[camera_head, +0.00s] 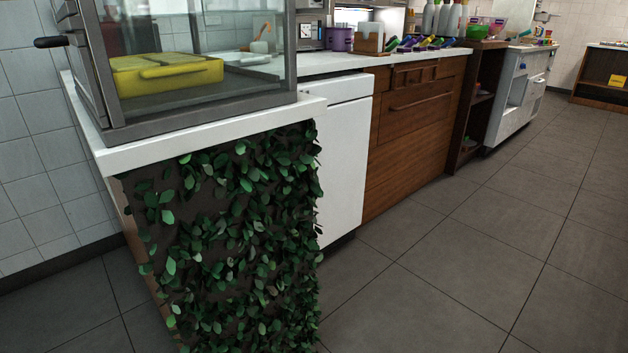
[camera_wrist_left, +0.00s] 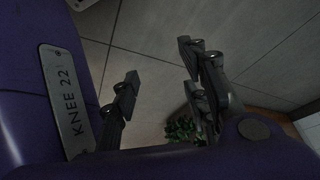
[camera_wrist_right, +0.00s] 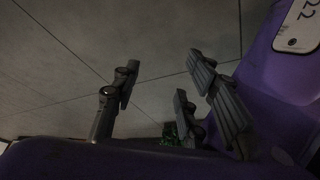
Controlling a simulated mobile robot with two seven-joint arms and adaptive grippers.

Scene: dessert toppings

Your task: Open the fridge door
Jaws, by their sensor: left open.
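A white cabinet front (camera_head: 345,165) under the counter, between a leaf-covered panel and wooden drawers, looks like the fridge; its door appears shut. A glass display case (camera_head: 200,90) with a grey frame and a black handle at its left stands on the counter in the foreground, with a yellow tray inside. Neither gripper shows in the head view. In the left wrist view my left gripper (camera_wrist_left: 161,72) is open and empty above the grey floor. In the right wrist view my right gripper (camera_wrist_right: 165,90) is open and empty above the floor.
A leaf-covered panel (camera_head: 235,235) fills the near end of the counter. Wooden drawers (camera_head: 415,130) and a white unit (camera_head: 520,95) stand farther along. Bottles, a purple pot (camera_head: 340,39) and other items stand on the counter. The tiled floor (camera_head: 450,265) at the right is clear.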

